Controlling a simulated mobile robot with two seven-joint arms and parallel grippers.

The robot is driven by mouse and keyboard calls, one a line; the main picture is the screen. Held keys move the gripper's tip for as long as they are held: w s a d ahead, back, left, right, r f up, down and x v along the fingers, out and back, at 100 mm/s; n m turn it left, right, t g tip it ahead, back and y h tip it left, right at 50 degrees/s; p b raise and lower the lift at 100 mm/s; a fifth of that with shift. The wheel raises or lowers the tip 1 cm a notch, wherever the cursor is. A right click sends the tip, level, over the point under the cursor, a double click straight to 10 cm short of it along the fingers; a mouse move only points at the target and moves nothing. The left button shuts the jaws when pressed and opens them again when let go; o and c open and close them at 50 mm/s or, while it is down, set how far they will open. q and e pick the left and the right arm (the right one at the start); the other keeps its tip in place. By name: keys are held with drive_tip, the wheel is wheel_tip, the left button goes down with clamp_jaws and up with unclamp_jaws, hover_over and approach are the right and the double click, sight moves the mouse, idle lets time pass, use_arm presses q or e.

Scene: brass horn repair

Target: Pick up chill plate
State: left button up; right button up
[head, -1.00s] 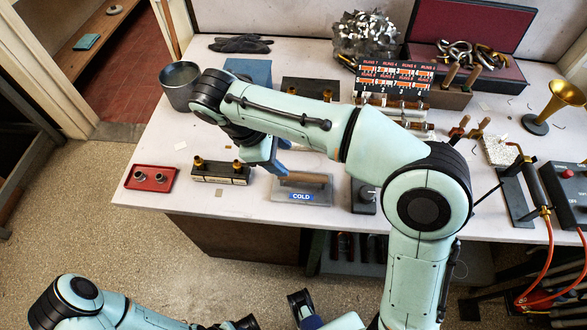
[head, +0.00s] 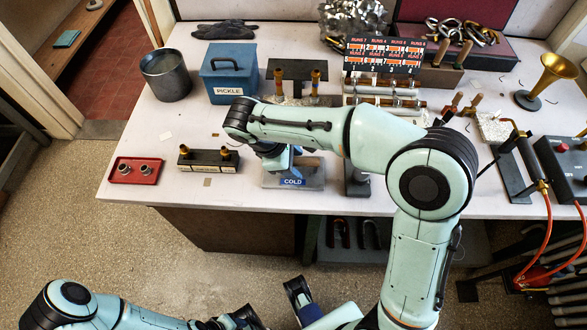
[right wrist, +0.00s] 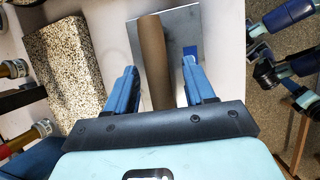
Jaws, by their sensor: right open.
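The chill plate (head: 314,179) is a flat grey metal plate with a blue COLD label and a brown bar handle. It lies near the front edge of the white table. My right gripper (head: 283,160) is over it in the head view and hides much of the handle. In the right wrist view, the blue fingers of my right gripper (right wrist: 159,68) are apart, one on each side of the handle (right wrist: 153,50). I cannot tell whether they touch it.
A dark block with brass fittings (head: 208,161) and a red tray (head: 134,171) stand to the left. A blue PICKLE box (head: 229,75) and a grey pot (head: 166,76) are behind. A speckled block (right wrist: 66,65) lies beside the plate in the wrist view.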

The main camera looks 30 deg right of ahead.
drive_tip(key=shift+f, duration=0.2)
idle(0.4)
clamp_jaws()
drive_tip(key=shift+r, duration=0.1)
